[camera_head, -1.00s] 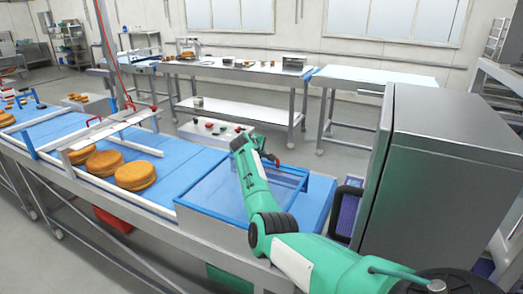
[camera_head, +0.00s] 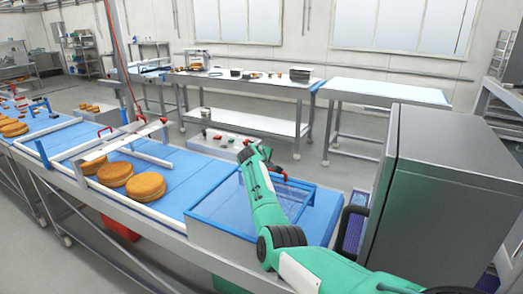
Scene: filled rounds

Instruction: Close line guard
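The line guard (camera_head: 232,205) is a clear panel in a blue frame, over the right end of the blue conveyor. It looks low and near flat; I cannot tell whether it is fully shut. My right arm reaches in from the lower right and crosses over the guard. My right gripper (camera_head: 270,163) is at the guard's far side, beside a small red part (camera_head: 281,174). Its fingers are small and partly hidden by the arm, so contact and opening are unclear. My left gripper is out of view.
Several round cakes (camera_head: 145,187) sit on the conveyor (camera_head: 172,170), left of the guard. A white frame with a red handle (camera_head: 106,131) spans the belt. A tall steel cabinet (camera_head: 460,180) stands close to the right of my arm. Tables (camera_head: 385,92) stand behind.

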